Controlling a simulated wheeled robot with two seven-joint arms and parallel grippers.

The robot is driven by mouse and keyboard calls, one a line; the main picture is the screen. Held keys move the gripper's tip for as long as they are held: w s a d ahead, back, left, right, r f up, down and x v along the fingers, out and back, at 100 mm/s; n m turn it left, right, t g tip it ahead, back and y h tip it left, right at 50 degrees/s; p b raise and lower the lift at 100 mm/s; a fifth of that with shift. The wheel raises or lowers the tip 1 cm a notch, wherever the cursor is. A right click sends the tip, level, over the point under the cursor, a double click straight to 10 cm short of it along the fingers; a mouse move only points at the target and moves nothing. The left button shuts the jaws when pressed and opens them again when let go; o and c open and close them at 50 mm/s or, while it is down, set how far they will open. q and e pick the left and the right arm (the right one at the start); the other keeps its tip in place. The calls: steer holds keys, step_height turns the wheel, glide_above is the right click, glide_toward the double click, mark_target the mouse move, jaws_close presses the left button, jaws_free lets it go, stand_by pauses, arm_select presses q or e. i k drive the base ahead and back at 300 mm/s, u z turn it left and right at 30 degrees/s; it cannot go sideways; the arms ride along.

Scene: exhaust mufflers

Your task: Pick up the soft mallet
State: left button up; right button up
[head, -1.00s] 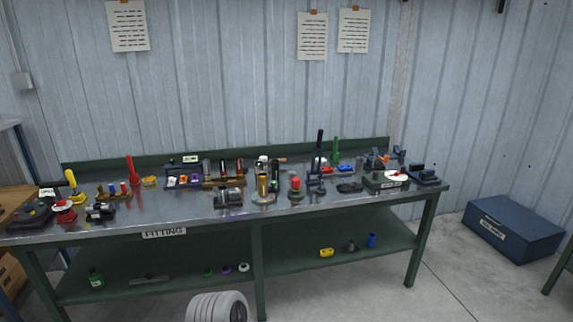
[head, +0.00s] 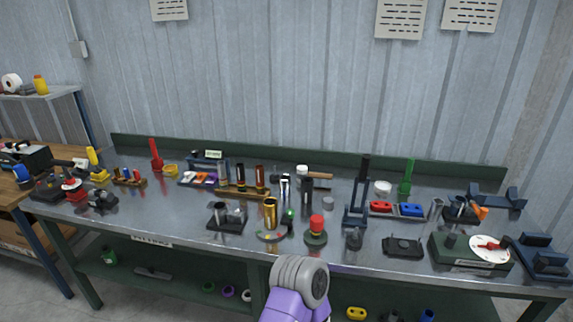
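What looks like the soft mallet lies at the back middle of the bench in the head view. Its brown handle (head: 320,175) points right, and a pale-topped head (head: 302,170) shows at the left end. Dark upright pieces stand in front of it and hide part of it. Neither gripper shows in the head view. Only a grey and purple part of my own arm is seen at the bottom middle, in front of the bench.
The steel bench (head: 140,219) is crowded with small fixtures. A gold cylinder (head: 270,212), a red-topped piece (head: 316,228) and a tall dark clamp (head: 358,195) stand in front of the handle. A green back rail (head: 450,170) runs behind.

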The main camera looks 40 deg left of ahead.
mark_target(302, 171)
steer(key=u, duration=1)
steer(key=i, duration=0.95)
steer(key=u, duration=1)
